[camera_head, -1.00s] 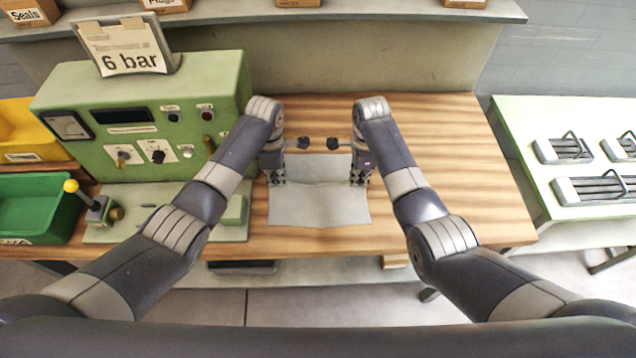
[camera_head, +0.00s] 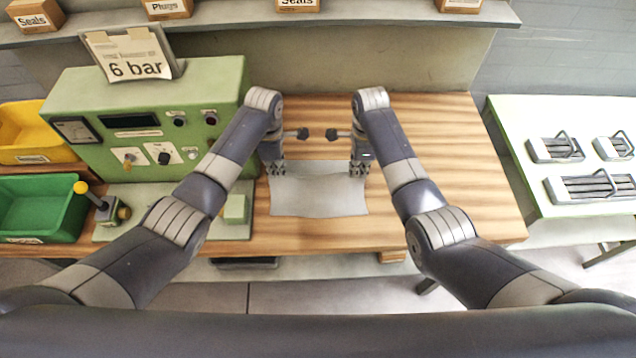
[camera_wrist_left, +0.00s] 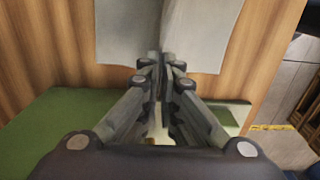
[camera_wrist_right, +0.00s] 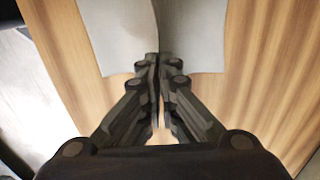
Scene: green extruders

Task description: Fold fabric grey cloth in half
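The grey cloth (camera_head: 318,197) lies on the wooden table in front of me, with a crease running across between my grippers. My left gripper (camera_head: 276,172) is at its left edge and my right gripper (camera_head: 359,172) is at its right edge, both pointing down. In the left wrist view the fingers (camera_wrist_left: 162,58) are closed together on the cloth (camera_wrist_left: 125,32), which creases at the tips. In the right wrist view the fingers (camera_wrist_right: 158,60) are likewise closed on the cloth (camera_wrist_right: 195,35). The pinched fabric itself is mostly hidden by the fingers.
A green control box (camera_head: 150,125) with a "6 bar" sign (camera_head: 130,55) stands on the left. Green (camera_head: 40,205) and yellow (camera_head: 25,130) bins are further left. A side table (camera_head: 510,120) with metal parts is on the right. The wooden table (camera_head: 440,160) is clear right of the cloth.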

